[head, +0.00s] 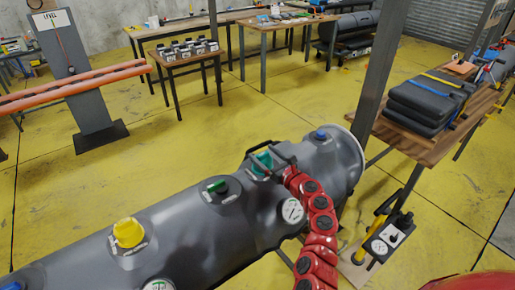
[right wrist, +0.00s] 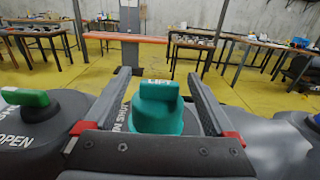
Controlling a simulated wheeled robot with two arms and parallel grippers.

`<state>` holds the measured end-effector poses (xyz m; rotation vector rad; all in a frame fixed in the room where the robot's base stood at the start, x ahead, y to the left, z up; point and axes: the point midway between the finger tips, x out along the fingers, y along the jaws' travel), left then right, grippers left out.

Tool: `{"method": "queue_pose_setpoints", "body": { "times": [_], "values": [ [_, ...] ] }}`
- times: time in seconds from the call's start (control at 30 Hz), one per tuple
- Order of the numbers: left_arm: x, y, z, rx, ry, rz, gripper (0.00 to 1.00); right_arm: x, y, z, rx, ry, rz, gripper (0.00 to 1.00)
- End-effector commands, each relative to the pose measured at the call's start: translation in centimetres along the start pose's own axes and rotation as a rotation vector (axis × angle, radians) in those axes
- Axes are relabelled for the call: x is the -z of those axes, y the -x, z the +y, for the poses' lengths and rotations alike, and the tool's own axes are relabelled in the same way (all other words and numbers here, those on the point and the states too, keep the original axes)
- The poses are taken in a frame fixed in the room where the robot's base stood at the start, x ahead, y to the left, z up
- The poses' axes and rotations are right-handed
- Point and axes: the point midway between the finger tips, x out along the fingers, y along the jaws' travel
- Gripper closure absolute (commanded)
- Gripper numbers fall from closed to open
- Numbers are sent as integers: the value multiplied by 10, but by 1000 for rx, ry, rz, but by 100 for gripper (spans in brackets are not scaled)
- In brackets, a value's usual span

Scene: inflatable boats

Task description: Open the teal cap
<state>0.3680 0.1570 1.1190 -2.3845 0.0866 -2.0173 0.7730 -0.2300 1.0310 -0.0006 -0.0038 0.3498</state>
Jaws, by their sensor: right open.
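The teal cap (head: 262,162) sits on top of the grey inflatable tube (head: 170,235), toward its far right end. In the right wrist view the teal cap (right wrist: 158,108) stands upright with a flat grip tab on top. My right gripper (head: 268,160) is at the cap, its red arm coming up from below. In the right wrist view my right gripper (right wrist: 160,82) is open, with one finger on each side of the cap and gaps between. My left gripper is not in view.
A green-handled valve (head: 217,186), a yellow cap (head: 128,232) and a blue cap (head: 320,134) also sit on the tube. A gauge (head: 292,210) is beside my arm. A wooden table with folded dark pads (head: 425,103) stands at right, near a grey post (head: 376,75).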

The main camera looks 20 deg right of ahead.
Motion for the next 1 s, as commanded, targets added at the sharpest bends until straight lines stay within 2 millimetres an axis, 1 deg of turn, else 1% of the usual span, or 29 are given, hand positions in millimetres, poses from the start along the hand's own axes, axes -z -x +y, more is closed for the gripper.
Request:
{"method": "queue_pose_setpoints", "body": {
  "times": [0.03, 0.1, 0.3, 0.47, 0.73, 0.87, 0.9, 0.97, 1.0],
  "values": [
    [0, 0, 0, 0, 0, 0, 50, 2, -8, 2, -5, -2, 5, 10],
    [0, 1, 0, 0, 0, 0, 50, 1, -16, 0, -2, 1, 3, 10],
    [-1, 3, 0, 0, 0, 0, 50, 1, -34, 0, 0, 1, 1, 10],
    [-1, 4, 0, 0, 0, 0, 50, 2, -39, 1, -1, -1, 5, 10],
    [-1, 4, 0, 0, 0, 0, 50, 2, -40, 0, 1, -2, 4, 10],
    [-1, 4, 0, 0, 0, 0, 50, 2, -39, 0, 1, -1, 4, 33],
    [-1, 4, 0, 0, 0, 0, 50, 2, -39, 0, 1, -1, 4, 41],
    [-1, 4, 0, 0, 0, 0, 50, 2, -39, 0, 1, -1, 4, 51],
    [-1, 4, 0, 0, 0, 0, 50, 2, -39, 0, 1, -1, 4, 59]
  ]
}}
